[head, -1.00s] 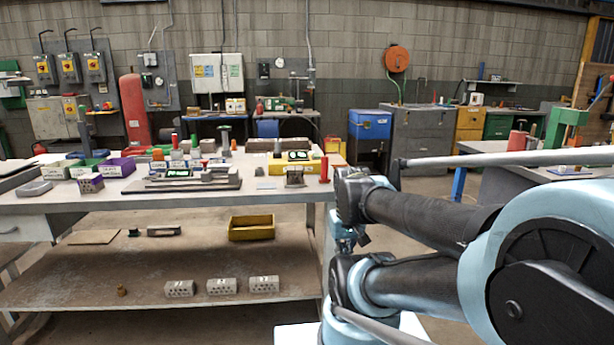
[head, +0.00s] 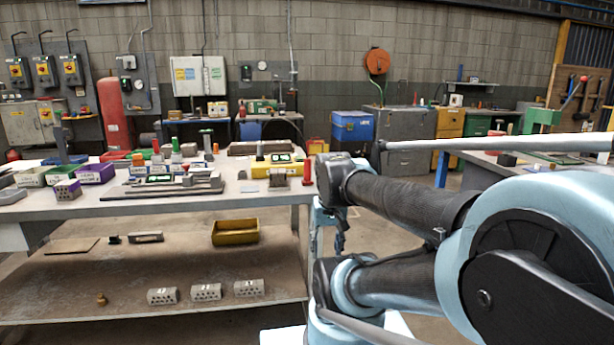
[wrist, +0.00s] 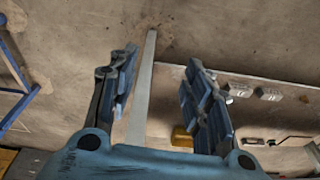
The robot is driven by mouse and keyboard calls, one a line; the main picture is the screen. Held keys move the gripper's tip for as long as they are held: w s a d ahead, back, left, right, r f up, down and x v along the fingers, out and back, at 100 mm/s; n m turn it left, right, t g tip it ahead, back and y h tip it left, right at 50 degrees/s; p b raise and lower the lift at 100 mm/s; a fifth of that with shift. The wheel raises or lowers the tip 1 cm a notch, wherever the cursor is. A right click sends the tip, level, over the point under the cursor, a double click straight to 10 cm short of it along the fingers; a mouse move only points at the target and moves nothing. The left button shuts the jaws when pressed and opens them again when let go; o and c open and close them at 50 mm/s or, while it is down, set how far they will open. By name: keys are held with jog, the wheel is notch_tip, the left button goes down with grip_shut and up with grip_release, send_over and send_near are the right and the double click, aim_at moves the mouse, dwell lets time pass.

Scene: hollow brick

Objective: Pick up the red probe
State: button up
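A plain red cylinder (head: 307,173) stands upright at the right end of the workbench (head: 260,203) in the head view. A smaller red-topped piece (head: 155,147) stands among green- and orange-topped pieces further left. I cannot tell from its shape which one is the probe. My gripper (wrist: 160,62) shows in the wrist view with its two blue fingers wide apart and nothing between them. No red piece shows in the wrist view.
A yellow block (head: 275,167) and a grey block (head: 279,179) stand close left of the red cylinder. The lower shelf holds a yellow bin (head: 235,232) and hollow bricks (head: 206,292). Another bench (head: 490,172) stands right. Floor shows between the benches.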

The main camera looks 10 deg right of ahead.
jog(key=w+r+m, duration=0.7)
jog(key=w+r, duration=0.7)
jog(key=r, duration=0.2)
notch_tip(320, 180, up, 10)
jog(key=m+g, duration=0.2)
jog(key=m, duration=0.6)
send_over(307, 181)
jog(key=shift+w+a, duration=0.25)
jog(key=shift+w, duration=0.25)
notch_tip(307, 181, down, 12)
jog(key=shift+r, duration=0.15)
jog(key=f, duration=0.2)
jog(key=d+f, duration=0.1)
jog(key=f, duration=0.1)
jog(key=shift+w, duration=0.25)
jog(key=shift+f, duration=0.7)
grip_shut()
